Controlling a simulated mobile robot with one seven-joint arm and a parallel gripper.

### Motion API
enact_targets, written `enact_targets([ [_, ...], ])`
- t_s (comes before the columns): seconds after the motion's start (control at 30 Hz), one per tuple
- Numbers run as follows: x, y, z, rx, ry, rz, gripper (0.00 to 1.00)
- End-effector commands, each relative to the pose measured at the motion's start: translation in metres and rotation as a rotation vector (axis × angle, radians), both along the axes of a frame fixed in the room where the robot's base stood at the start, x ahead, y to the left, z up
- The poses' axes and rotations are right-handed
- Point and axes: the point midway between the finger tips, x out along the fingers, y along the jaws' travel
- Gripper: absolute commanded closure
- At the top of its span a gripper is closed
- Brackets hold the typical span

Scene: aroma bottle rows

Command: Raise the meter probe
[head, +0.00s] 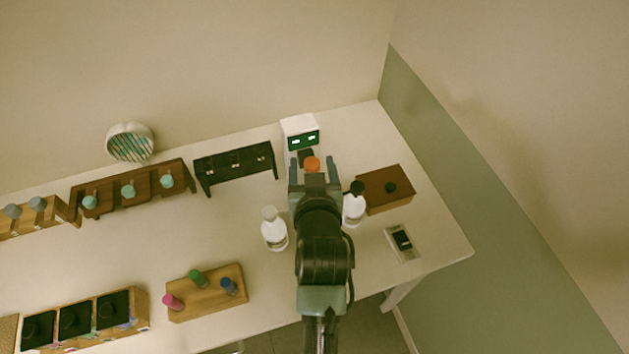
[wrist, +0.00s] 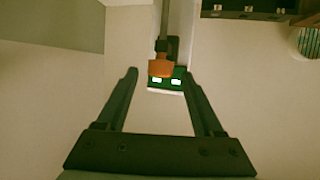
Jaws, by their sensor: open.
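The meter (head: 300,127) is a white box with a lit green two-part display, at the back of the table; the display also shows in the wrist view (wrist: 176,82). The probe has an orange cap (head: 312,164), seen in the wrist view (wrist: 161,68) with a grey rod and dark holder beside it. My gripper (head: 313,161) is open. In the wrist view its two fingers (wrist: 157,74) stand apart on either side of the orange cap's line, with nothing held. Whether the fingertips reach the cap's depth I cannot tell.
White bottles (head: 274,230) (head: 353,206) stand on either side of my arm. A black rack (head: 235,165) is left of the meter. A brown box (head: 385,188) and small scale (head: 402,242) are at right. A wooden block (head: 207,293) with coloured vials is front left.

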Motion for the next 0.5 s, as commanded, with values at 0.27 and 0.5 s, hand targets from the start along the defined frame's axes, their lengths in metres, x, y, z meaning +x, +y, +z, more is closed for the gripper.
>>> enact_targets([
  [0.27,-0.038,-0.003,0.013,0.0,-0.002,-0.002,0.31],
  [0.5,-0.078,-0.005,0.03,0.0,-0.002,-0.002,0.31],
])
